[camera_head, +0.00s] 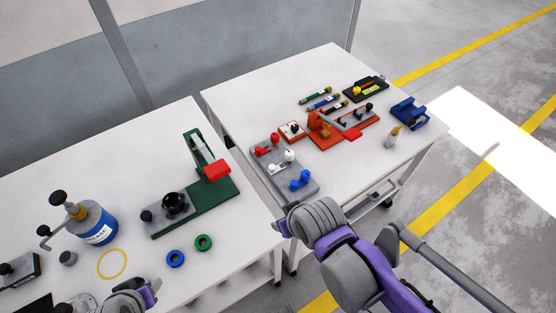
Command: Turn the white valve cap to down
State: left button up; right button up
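A grey valve panel (258,163) lies on the right-hand table near its front left corner. It carries red, white and blue parts in three rows. The white valve cap (289,156) stands in the middle row, with a second small white piece (272,169) to its left; its exact turn is too small to tell. My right gripper (282,227) is at the table's front edge, below the panel and apart from the white cap; its fingers are mostly hidden by my wrist. My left gripper (148,291) is at the bottom edge by the left table, partly cut off, its fingers unclear.
Blue valve parts (300,181) lie between my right gripper and the white cap; red ones (275,138) are behind. The left table holds a green fixture (222,193), rings and a blue can (97,228).

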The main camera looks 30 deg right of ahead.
aim_at(290, 154)
jog(key=z, duration=1.25)
